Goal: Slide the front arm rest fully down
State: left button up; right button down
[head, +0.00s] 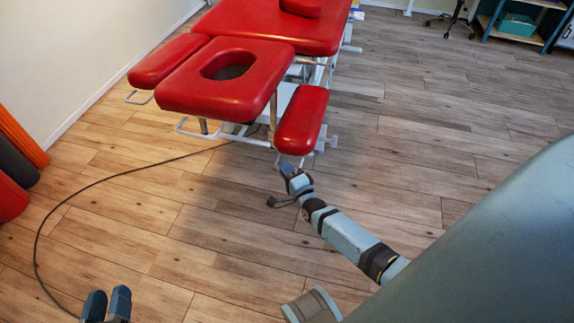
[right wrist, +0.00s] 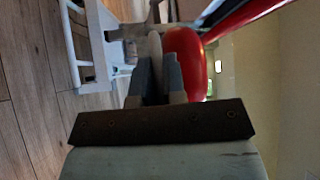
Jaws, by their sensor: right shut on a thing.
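The front arm rest (head: 302,121) is a long red pad at the near right side of the red treatment table, beside the face-hole headrest (head: 190,92). My right gripper (head: 285,169) is at the pad's near lower end, shut on a pale part of the arm rest. In the right wrist view the fingers (right wrist: 153,80) close around this pale rounded piece, with the red pad (right wrist: 184,62) just beside them. The fingers hide most of the gripped part. My left gripper (head: 107,304) is at the bottom left, empty, its two fingers apart, far from the table.
The other red arm rest (head: 167,59) is on the table's far left side. A dark cable (head: 75,195) runs over the wooden floor. Orange and dark rolls (head: 18,150) stand at the left wall.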

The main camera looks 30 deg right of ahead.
pick_arm(q)
jog(key=shift+d+r, duration=0.15)
jog(key=shift+r, duration=0.3)
pick_arm(e)
jog(key=shift+s+a+f, duration=0.1)
jog(key=shift+s+f, duration=0.05)
jog(key=shift+f, duration=0.25)
jog(key=c, duration=1.2)
grip_release()
jog(key=shift+f, duration=0.1)
pick_arm(q)
jog(key=shift+w, duration=0.1)
